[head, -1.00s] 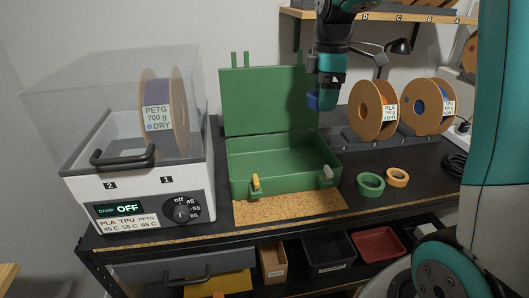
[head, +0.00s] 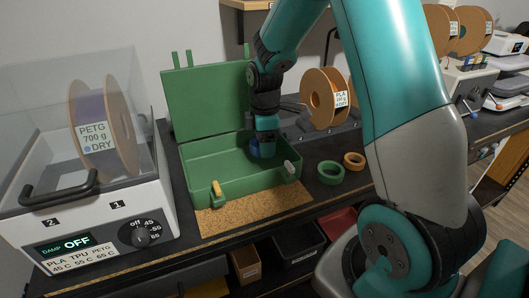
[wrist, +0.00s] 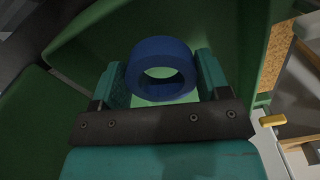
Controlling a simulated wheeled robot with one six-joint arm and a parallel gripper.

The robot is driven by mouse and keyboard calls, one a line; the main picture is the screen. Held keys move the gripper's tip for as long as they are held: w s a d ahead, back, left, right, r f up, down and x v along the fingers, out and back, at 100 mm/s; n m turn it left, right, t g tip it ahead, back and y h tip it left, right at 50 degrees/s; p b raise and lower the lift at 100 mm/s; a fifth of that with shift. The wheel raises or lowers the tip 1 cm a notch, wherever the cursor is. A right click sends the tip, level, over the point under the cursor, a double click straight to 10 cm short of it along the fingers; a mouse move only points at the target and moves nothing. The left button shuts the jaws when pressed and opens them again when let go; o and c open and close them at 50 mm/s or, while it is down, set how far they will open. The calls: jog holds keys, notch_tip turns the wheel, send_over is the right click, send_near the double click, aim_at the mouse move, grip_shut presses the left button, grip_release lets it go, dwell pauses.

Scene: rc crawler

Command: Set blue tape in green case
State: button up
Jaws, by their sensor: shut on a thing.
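The blue tape (wrist: 160,55) is a thick ring held between the two fingers of my gripper (wrist: 160,80) in the wrist view. In the head view the blue tape (head: 264,148) shows just below my gripper (head: 266,135), inside the outline of the open green case (head: 245,185). The case lies with its lid (head: 208,103) raised at the back, and its green inside fills most of the wrist view around the tape. I cannot tell whether the tape touches the case floor.
A green tape roll (head: 330,173) and an orange tape roll (head: 354,160) lie right of the case. A filament dryer (head: 85,200) stands on the left. An orange spool (head: 323,100) stands behind. A cork mat (head: 250,212) lies in front.

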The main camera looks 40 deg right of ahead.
aim_at(265, 162)
jog(key=shift+f, duration=2.05)
jog(key=shift+f, duration=0.1)
jog(key=o, duration=0.9)
notch_tip(265, 162, up, 12)
jog(key=s+a+r+m+y, duration=0.1)
jog(key=s+a+r, duration=0.1)
jog(key=s+a, duration=0.35)
jog(key=s+a+r+m+y, duration=0.1)
jog(key=s+a+r, duration=0.2)
jog(key=a, duration=0.6)
jog(key=s+a+m, duration=0.1)
jog(key=s+a, duration=0.2)
jog(key=s, duration=0.1)
jog(key=s+a+m+y, duration=0.1)
jog(key=s+a, duration=0.2)
jog(key=s, duration=0.2)
jog(key=s+a+r+y, duration=0.1)
jog(key=s+a, duration=0.2)
jog(key=s, duration=0.1)
jog(key=shift+s+m, duration=0.35)
jog(key=shift+m, duration=0.05)
